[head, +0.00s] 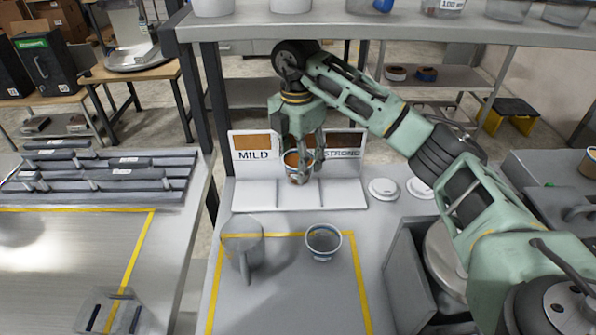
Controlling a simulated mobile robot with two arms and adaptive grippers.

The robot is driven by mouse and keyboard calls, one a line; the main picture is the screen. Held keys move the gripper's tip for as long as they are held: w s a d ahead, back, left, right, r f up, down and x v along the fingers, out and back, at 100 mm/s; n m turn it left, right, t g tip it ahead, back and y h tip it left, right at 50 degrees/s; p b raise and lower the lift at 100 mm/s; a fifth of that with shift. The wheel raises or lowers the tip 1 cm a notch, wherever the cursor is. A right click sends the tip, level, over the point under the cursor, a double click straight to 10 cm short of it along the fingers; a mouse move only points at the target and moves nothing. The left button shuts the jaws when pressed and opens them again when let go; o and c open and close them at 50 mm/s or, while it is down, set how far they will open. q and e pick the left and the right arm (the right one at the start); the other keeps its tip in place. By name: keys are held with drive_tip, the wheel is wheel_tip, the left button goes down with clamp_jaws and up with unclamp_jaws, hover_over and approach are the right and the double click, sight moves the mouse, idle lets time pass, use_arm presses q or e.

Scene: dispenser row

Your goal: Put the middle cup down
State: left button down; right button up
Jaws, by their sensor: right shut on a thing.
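My right gripper (305,160) points down and is shut on a cup (292,174) with brown contents. The cup is roughly upright, in front of the middle of a white three-part stand (257,196), between the labels "MILD" and "STRONG". The fingers cover part of the cup's right side. I cannot tell whether its base touches the stand. A second cup (323,256), with a blue band, stands on the table in front of the stand. My left gripper is not in view.
A grey pitcher (241,250) stands left of the second cup, by the yellow outline (360,283). White lids (383,189) lie right of the stand. A shelf (330,26) with containers spans above. A grey bin (402,270) stands at the right.

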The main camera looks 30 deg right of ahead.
wheel_tip(320, 180, down, 4)
drive_tip(key=shift+f+p, duration=0.1)
drive_tip(key=shift+p, duration=0.4)
drive_tip(key=shift+f, duration=0.35)
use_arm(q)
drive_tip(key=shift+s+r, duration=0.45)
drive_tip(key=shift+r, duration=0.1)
use_arm(e)
drive_tip(key=shift+f, duration=0.1)
drive_tip(key=shift+f, duration=0.1)
drive_tip(key=o, duration=1.4)
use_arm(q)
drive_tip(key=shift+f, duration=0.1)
